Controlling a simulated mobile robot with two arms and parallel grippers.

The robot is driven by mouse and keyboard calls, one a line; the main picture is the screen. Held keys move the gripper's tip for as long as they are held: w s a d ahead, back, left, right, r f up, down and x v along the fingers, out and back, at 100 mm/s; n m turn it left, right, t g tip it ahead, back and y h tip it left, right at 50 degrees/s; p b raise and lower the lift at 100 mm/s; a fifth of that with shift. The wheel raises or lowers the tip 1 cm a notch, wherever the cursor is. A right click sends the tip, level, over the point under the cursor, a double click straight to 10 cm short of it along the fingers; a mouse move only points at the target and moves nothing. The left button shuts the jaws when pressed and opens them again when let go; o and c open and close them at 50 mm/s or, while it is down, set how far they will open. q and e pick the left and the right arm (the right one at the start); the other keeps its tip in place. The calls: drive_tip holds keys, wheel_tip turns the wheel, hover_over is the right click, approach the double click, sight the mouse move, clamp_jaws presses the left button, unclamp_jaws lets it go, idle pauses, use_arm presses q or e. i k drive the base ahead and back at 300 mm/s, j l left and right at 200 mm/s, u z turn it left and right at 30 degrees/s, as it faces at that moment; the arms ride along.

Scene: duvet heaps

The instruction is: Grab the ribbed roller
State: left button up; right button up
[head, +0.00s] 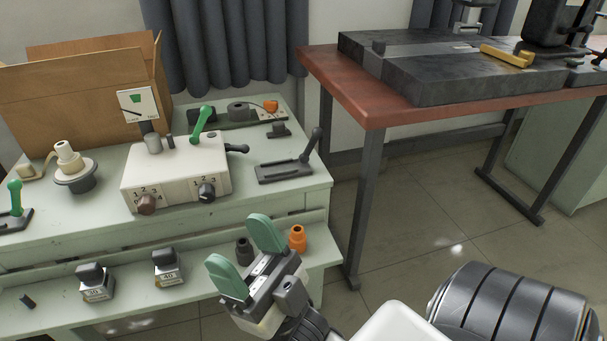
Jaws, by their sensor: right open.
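On the lower shelf of the pale green bench stand two small upright cylindrical pieces, an orange one (297,238) and a dark one (244,247). Both have a narrower top; I cannot tell for sure which is the ribbed roller, as any ribs are too small to make out. My right gripper (248,258) is open, its two green fingertips spread, with nothing held. In the picture the dark piece shows between the fingertips, and the orange piece is just right of them. I cannot tell the gripper's height above the shelf. My left gripper is not in view.
The pale green bench (90,232) carries a white switch box (176,176), a lever stand (285,171) and a cardboard box (70,105). Two small weights (168,268) (95,285) sit on the lower shelf. A red-brown table (375,112) stands right; floor between is open.

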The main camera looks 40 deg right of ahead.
sight(297, 240)
drive_tip(key=z, duration=1.3)
